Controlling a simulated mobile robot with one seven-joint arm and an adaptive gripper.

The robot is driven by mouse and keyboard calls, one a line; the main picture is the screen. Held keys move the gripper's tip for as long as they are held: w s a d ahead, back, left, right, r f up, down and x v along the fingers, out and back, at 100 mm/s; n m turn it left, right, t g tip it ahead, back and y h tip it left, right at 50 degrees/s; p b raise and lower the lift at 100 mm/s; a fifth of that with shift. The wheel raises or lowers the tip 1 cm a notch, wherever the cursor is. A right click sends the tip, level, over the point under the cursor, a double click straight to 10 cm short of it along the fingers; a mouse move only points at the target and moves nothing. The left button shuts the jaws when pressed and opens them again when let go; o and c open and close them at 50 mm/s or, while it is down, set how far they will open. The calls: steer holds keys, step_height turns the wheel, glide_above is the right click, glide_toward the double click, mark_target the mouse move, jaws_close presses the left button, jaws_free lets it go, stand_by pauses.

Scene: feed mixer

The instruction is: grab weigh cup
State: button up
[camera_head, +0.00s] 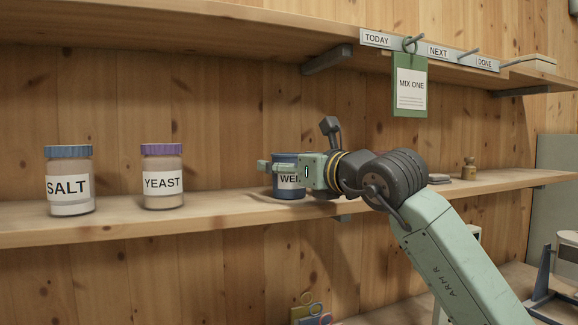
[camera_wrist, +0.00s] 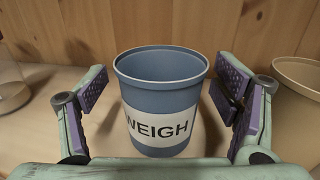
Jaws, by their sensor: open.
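The weigh cup (camera_wrist: 163,75) is a blue, open-topped cup with a white label reading WEIGH. It stands upright on the wooden shelf and looks empty inside as far as its rim shows. In the head view the weigh cup (camera_head: 285,161) is partly hidden behind my gripper (camera_head: 283,168). In the wrist view my gripper (camera_wrist: 160,105) is open, with one finger on each side of the cup. A gap shows between the cup and each finger pad.
In the head view a salt jar (camera_head: 69,181) and a yeast jar (camera_head: 162,177) stand left on the shelf (camera_head: 230,211). A tan container (camera_wrist: 299,100) stands close beyond the right finger in the wrist view. A green MIX ONE card (camera_head: 410,85) hangs above.

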steer(key=shift+w, duration=0.15)
steer(key=c, duration=1.1)
